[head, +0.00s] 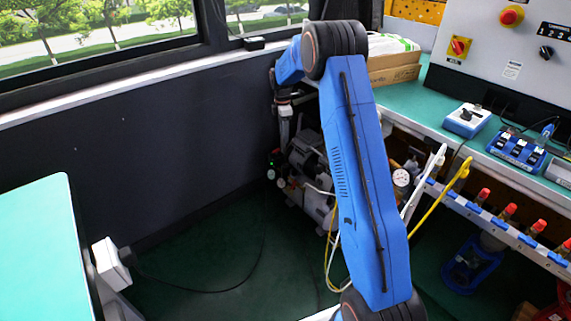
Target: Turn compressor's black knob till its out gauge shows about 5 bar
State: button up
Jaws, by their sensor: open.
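The grey compressor (309,160) stands on the floor by the dark wall, partly hidden behind my blue arm. Small round gauges (281,183) show at its left side, too small to read. The black knob cannot be made out for certain among the dark fittings. My gripper (284,132) points down above the compressor's left part. It is small in this view and appears open, with nothing visible in it.
A green workbench (445,108) runs along the right, with a blue-white device (467,120) on it. A pale table (38,245) stands at left.

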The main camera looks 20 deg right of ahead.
jog(key=s+n, duration=0.1)
send_near(286, 165)
jog(key=shift+t, duration=0.3)
jog(key=f, duration=0.8)
jog(key=shift+s+f, duration=0.3)
jog(key=shift+f, duration=0.05)
jog(key=c, duration=1.1)
